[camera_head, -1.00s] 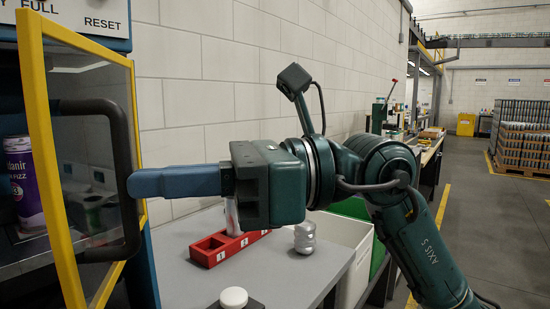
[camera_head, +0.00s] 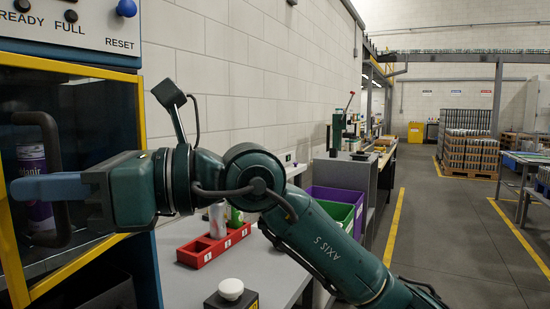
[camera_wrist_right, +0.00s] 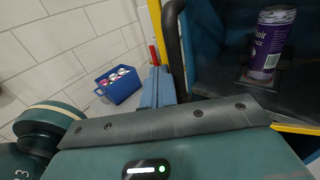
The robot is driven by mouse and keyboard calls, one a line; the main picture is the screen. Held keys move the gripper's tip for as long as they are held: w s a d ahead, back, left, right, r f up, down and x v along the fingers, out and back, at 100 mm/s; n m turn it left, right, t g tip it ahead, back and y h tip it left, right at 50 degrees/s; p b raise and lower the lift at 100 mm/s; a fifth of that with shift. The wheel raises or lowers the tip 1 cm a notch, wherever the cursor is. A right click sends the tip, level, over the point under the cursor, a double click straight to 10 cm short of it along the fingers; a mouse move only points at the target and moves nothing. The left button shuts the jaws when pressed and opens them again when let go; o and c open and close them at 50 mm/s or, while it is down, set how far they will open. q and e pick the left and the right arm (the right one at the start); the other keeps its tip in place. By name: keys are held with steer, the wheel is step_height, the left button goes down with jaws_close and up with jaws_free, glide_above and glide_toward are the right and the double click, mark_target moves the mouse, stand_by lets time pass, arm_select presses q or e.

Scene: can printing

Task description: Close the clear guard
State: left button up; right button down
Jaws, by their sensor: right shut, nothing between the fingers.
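The clear guard has a yellow frame (camera_head: 75,67) and a dark see-through panel on the machine front at the left of the head view. Its frame also shows in the wrist view (camera_wrist_right: 157,25). Its black handle (camera_head: 52,150) is beside my right gripper's fingers in the wrist view (camera_wrist_right: 173,45). My right gripper (camera_head: 18,187) is shut and empty, its blue fingers crossing in front of the handle in the head view. I cannot tell if they touch it, or whether the guard is fully closed. A purple and white can (camera_head: 35,185) stands inside the machine. My left gripper is out of view.
A grey bench (camera_head: 205,280) holds a red numbered rack (camera_head: 200,252), a silver can (camera_head: 217,218) and a white-topped button box (camera_head: 231,289). Purple (camera_head: 333,196) and green (camera_head: 338,212) bins stand beyond. A blue crate of cans (camera_wrist_right: 120,92) shows in the wrist view.

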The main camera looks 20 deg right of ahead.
mark_target(5, 185)
steer(key=a, duration=0.1)
steer(key=w+a, duration=0.1)
steer(key=a, duration=0.3)
steer(key=shift+w, duration=0.4)
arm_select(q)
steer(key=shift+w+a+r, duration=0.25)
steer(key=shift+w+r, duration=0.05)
arm_select(e)
steer(key=shift+w+a, duration=0.2)
steer(key=shift+a, duration=0.25)
steer(key=shift+w+a, duration=0.2)
steer(key=shift+a, duration=0.25)
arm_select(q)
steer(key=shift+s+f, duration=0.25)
arm_select(e)
steer(key=shift+d, duration=0.1)
